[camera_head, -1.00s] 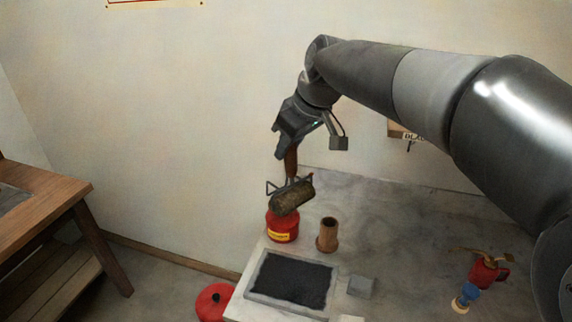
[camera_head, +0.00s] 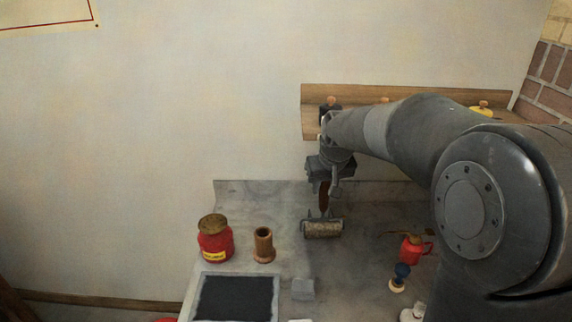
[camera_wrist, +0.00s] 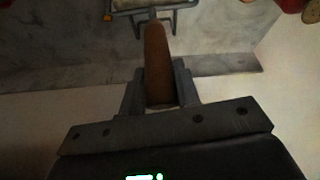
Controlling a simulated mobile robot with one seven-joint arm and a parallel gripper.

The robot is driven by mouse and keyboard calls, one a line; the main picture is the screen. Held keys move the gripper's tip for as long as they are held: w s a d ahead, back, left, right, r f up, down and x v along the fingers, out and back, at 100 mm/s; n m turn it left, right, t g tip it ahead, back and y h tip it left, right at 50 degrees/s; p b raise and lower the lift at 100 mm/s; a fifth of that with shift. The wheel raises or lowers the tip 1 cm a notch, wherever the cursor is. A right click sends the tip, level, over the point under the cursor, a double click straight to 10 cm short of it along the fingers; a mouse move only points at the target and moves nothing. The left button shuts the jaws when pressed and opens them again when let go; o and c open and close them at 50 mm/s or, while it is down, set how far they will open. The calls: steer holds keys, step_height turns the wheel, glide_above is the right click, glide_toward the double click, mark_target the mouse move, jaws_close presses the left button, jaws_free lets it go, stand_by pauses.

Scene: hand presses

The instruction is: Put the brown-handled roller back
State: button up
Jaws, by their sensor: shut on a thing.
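My gripper (camera_head: 324,184) is shut on the brown handle of the roller (camera_head: 323,229). The roller hangs below the gripper with its handle upright, in front of the back part of the grey table. I cannot tell whether its drum touches the table. In the wrist view the brown handle (camera_wrist: 157,62) stands between both fingers, and the metal frame and part of the drum show at the top edge. A wooden shelf (camera_head: 310,121) on the wall lies behind the arm, partly hidden by it.
A red can (camera_head: 215,243) and a brown cylindrical holder (camera_head: 263,246) stand left of the roller. A dark ink slab (camera_head: 234,298) and a grey block (camera_head: 303,289) lie in front. A red oil can (camera_head: 413,249) and a blue-topped item (camera_head: 400,276) stand at right.

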steer(key=shift+m, duration=0.4)
steer(key=d+f, duration=0.1)
steer(key=d, duration=0.1)
steer(key=d+f, duration=0.2)
steer(key=shift+s, duration=0.2)
steer(key=shift+a+f, duration=0.1)
steer(key=shift+f, duration=2.65)
steer(key=o, duration=1.7)
steer(key=shift+r, duration=0.1)
step_height(320, 180, up, 8)
